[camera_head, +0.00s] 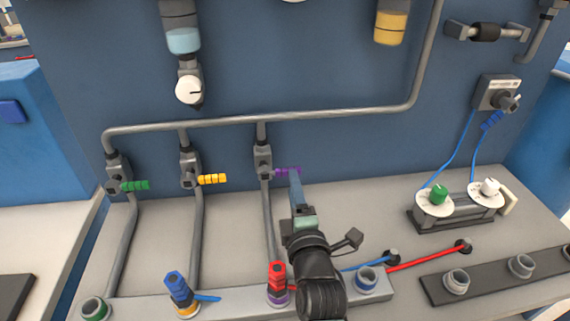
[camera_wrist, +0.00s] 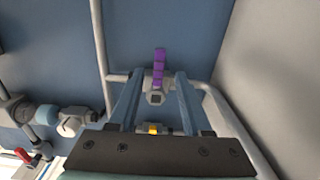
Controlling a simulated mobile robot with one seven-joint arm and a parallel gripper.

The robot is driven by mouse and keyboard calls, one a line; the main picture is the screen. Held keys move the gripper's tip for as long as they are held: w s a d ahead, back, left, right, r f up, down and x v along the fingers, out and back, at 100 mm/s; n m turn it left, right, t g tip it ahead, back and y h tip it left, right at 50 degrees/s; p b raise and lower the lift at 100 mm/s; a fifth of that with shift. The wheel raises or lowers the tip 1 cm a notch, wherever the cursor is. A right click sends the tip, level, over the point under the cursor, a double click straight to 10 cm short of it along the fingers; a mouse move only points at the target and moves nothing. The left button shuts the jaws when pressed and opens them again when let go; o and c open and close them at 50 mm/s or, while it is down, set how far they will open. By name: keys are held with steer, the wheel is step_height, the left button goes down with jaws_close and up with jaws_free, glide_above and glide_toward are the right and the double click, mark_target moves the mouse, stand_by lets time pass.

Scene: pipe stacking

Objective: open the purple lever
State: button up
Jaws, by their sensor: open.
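The purple lever (camera_head: 284,171) sticks out horizontally to the right from the grey valve (camera_head: 263,162) on the rightmost of the three vertical pipe branches. My gripper (camera_head: 296,174) is at the free end of the lever, pointing toward the blue wall. Its blue-grey finger covers part of the lever tip. In the wrist view, my gripper (camera_wrist: 160,76) is open, with one finger on each side of the purple lever (camera_wrist: 159,60). A gap shows between the lever and each finger. I cannot tell how deep the lever sits between the fingertips.
A green lever (camera_head: 134,186) and a yellow lever (camera_head: 212,179) are on the valves to the left. Below stands a row of sockets with a blue connector (camera_head: 176,285) and a red connector (camera_head: 277,274). A dial unit (camera_head: 458,211) is on the right. A grey pipe (camera_head: 300,115) runs above.

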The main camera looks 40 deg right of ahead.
mark_target(279, 172)
steer(key=shift+x, duration=2.85)
steer(key=shift+r, duration=0.1)
jaws_close()
